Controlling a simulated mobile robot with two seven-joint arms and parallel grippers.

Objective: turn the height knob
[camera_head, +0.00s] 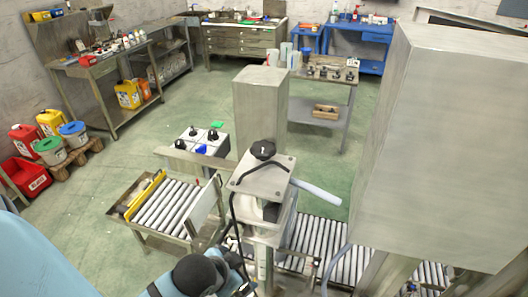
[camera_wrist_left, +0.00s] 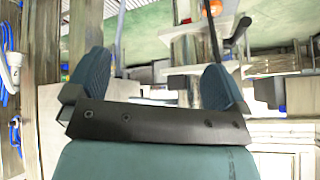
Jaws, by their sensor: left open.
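The height knob appears to be the black lobed knob (camera_head: 263,150) on top of the grey plate of the column-like machine head (camera_head: 265,180), at the centre of the head view. My left arm (camera_head: 195,275) shows at the bottom of the head view, below and left of the knob and apart from it. In the left wrist view my left gripper (camera_wrist_left: 155,68) is open, with its two blue-green finger pads well apart and nothing held between them. I cannot make out the knob for sure in the left wrist view. My right gripper is not in view.
A black cable (camera_head: 232,207) hangs down the machine's side. Roller conveyors (camera_head: 320,247) run under and beside the machine. A large grey cabinet (camera_head: 430,150) stands at the right and a grey column (camera_head: 260,105) behind. A box with black knobs (camera_head: 202,145) sits behind left.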

